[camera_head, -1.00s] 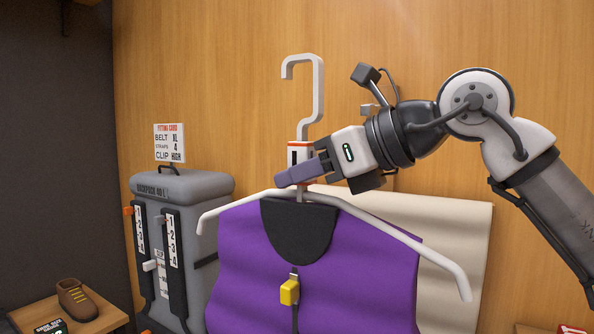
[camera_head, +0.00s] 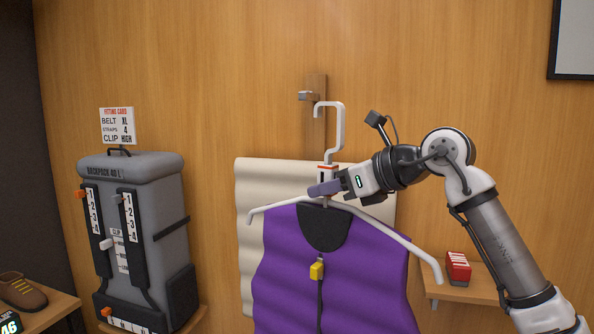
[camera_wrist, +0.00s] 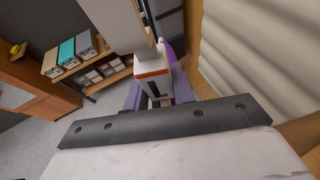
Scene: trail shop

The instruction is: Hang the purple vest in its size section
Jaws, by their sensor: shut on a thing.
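The purple vest (camera_head: 285,268) hangs on a white hanger (camera_head: 402,243) with a black collar patch and a yellow buckle (camera_head: 317,270). My gripper (camera_head: 325,188) is shut on the hanger's neck block, just above the vest; this block (camera_wrist: 152,72) also shows between the fingers in the wrist view. The hanger's hook (camera_head: 338,130) points up and is free at its top. It appears just in front of or below a wall peg (camera_head: 308,96); I cannot tell whether they touch. No size section or size mark shows clearly.
A cream sheet (camera_head: 246,200) hangs behind the vest. A grey backpack (camera_head: 170,200) with a fitting card (camera_head: 116,126) stands left. A brown shoe (camera_head: 22,290) is at lower left. A red box (camera_head: 458,268) sits on a small shelf at right. Shelves with boxes (camera_wrist: 67,55) show in the wrist view.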

